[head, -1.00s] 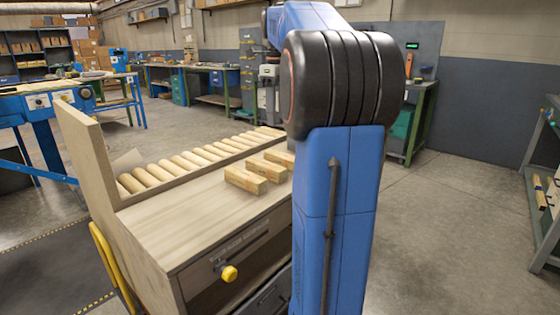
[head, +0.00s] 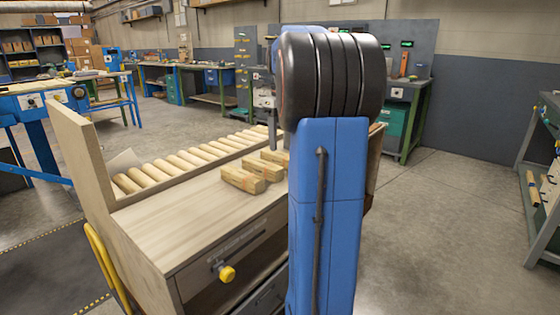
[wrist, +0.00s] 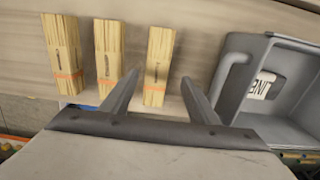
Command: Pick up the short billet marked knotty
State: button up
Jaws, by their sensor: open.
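Three short square wooden billets lie in a row on the bench top; in the head view they are the front billet (head: 242,180), the middle billet (head: 262,169) and the back billet (head: 275,157), partly behind my arm. The wrist view shows a left billet (wrist: 65,52), a middle billet (wrist: 108,55) and a right billet (wrist: 158,62). Each has a small dark mark and an orange band; the marks are too small to read, so I cannot tell which is knotty. My gripper (wrist: 160,77) is open and empty, its fingers on either side of the right billet's near end in the picture.
A grey bin (wrist: 228,88) with a white label stands right of the billets in the wrist view. Several round wooden rods (head: 185,160) lie along the bench's back. The bench top (head: 180,215) is clear left of the billets. A tall wooden panel (head: 80,150) closes its left end.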

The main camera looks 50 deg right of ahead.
aim_at(279, 154)
jog(key=shift+w+a+f, duration=0.1)
jog(key=shift+a+f, duration=0.1)
jog(key=shift+f, duration=1.35)
jog(key=shift+a+f, duration=0.15)
jog(key=shift+f, duration=1.4)
jog(key=c, duration=1.2)
jog(key=shift+c, duration=0.2)
jog(key=shift+r, duration=0.15)
